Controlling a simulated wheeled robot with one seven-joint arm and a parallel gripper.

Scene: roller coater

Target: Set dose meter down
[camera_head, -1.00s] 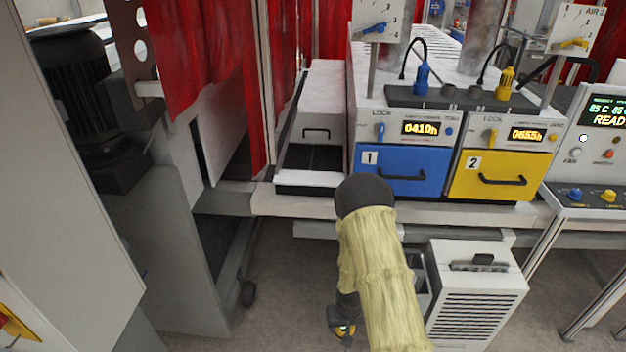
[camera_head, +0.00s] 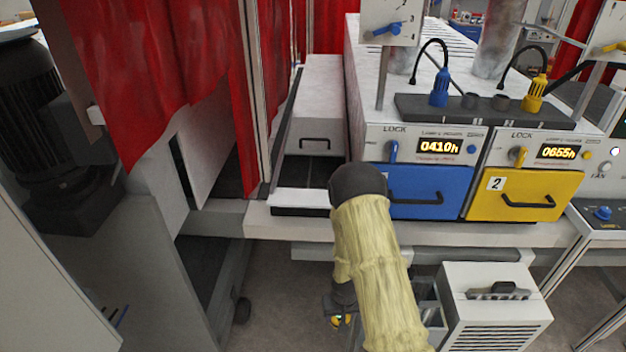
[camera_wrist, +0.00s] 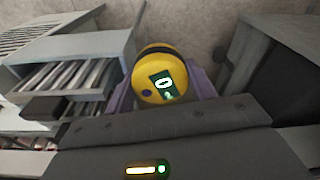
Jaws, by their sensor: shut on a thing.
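The dose meter (camera_wrist: 160,78) is a yellow rounded body with a dark band and a small dark display with green marks. In the wrist view it sits between my gripper's fingers (camera_wrist: 162,90), which are shut on it. In the head view my arm in its pale yellow sleeve reaches down in front of the machine's bench. My gripper (camera_head: 340,318) shows small at the lower end, below the bench edge, with a bit of the yellow dose meter (camera_head: 341,320). Most of the gripper is hidden behind my arm there.
A blue drawer (camera_head: 428,192) and a yellow drawer (camera_head: 525,195) face me under lit displays. A tray with a white front edge (camera_head: 303,198) lies left of them. A white vented box (camera_head: 497,300) stands low at right. Red curtains (camera_head: 140,70) hang at left. Grey floor is open below.

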